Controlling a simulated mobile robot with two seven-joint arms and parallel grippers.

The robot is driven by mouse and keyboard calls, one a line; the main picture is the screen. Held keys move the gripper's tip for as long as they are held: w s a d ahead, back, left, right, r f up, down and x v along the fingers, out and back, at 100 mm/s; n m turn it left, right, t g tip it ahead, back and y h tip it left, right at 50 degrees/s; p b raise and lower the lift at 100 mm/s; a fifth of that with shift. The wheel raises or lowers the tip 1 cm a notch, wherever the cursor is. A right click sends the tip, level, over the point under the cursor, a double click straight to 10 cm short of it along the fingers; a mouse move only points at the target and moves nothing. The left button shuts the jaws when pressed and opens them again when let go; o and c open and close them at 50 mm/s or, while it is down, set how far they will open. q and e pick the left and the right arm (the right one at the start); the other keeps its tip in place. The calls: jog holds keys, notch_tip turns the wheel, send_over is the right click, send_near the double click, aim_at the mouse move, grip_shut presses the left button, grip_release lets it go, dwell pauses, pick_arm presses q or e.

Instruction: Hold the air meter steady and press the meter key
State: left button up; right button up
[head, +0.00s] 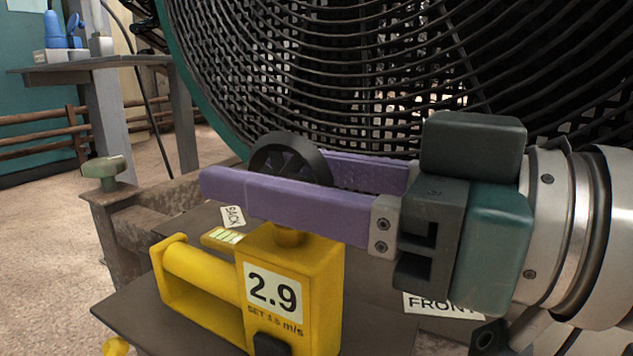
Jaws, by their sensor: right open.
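The yellow air meter (322,285) stands upright on a dark plate, with a label reading 2.9 on its front and a handle loop on its left. A black vane wheel (272,152) shows above its short neck. A black block low on the meter's front (271,345) may be the key; the frame's bottom edge cuts it. My right gripper (262,172) comes in from the right, its two purple fingers apart. The near finger passes in front of the wheel's lower part, the far one behind it. I cannot tell whether either touches. My left gripper is out of view.
A large round black mesh rack with a green rim (203,100) fills the back, close behind my right gripper. The plate (155,312) carries BACK (232,217) and FRONT (440,304) labels. A side table (90,73) stands at upper left; open floor lies left.

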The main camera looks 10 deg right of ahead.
jog(key=shift+w+a, duration=0.1)
jog(key=shift+a, duration=0.05)
jog(key=shift+c, duration=0.2)
grip_shut()
dwell(0.8)
dwell(2.9)
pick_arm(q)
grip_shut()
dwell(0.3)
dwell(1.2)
